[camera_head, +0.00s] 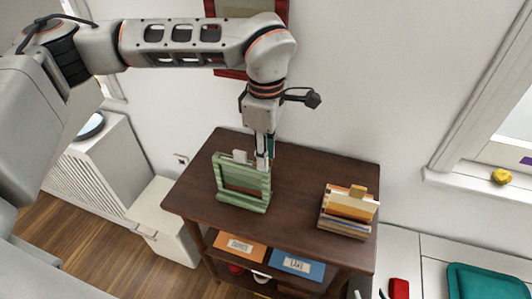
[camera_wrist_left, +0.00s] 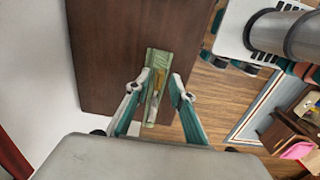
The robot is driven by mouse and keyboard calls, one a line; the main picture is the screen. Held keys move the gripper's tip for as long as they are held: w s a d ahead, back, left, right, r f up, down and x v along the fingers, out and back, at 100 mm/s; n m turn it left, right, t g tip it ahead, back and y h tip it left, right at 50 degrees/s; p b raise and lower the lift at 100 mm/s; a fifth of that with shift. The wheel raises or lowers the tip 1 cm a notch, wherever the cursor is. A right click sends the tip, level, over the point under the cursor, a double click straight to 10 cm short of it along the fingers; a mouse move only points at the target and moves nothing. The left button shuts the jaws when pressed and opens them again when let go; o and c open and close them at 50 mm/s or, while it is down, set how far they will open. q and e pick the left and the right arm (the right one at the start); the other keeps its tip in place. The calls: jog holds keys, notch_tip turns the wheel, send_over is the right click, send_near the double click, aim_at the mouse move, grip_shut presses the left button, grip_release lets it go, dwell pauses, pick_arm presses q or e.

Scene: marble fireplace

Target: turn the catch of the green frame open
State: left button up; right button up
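The green frame (camera_head: 243,196) stands upright on the dark wooden shelf top. It also shows from above in the left wrist view (camera_wrist_left: 158,60), as a narrow green bar with a small yellowish catch (camera_wrist_left: 156,86) on it. My left gripper (camera_head: 263,164) points down at the frame's right upper end. In the left wrist view my left gripper (camera_wrist_left: 160,88) has its fingers apart, one on each side of the frame, with gaps showing. The catch lies between the fingertips; whether a finger touches it cannot be told. My right gripper is not seen.
A stack of books or boards (camera_head: 347,211) stands on the right of the shelf top (camera_head: 300,171). Orange (camera_head: 238,246) and blue (camera_head: 297,265) labelled boxes sit on the shelf below. The wall is close behind. The top between frame and stack is clear.

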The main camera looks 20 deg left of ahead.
pick_arm(q)
jog(key=shift+c, duration=0.4)
grip_shut()
jog(key=shift+n, duration=0.3)
jog(key=n+b, duration=0.1)
jog(key=n, duration=0.1)
jog(key=shift+f+n, duration=0.1)
jog(key=shift+n, duration=0.3)
jog(key=n+b, duration=0.1)
jog(key=n, duration=0.3)
jog(key=shift+n+b, duration=0.3)
jog(key=n+b, duration=0.1)
jog(key=n, duration=0.4)
jog(key=shift+n, duration=2.5)
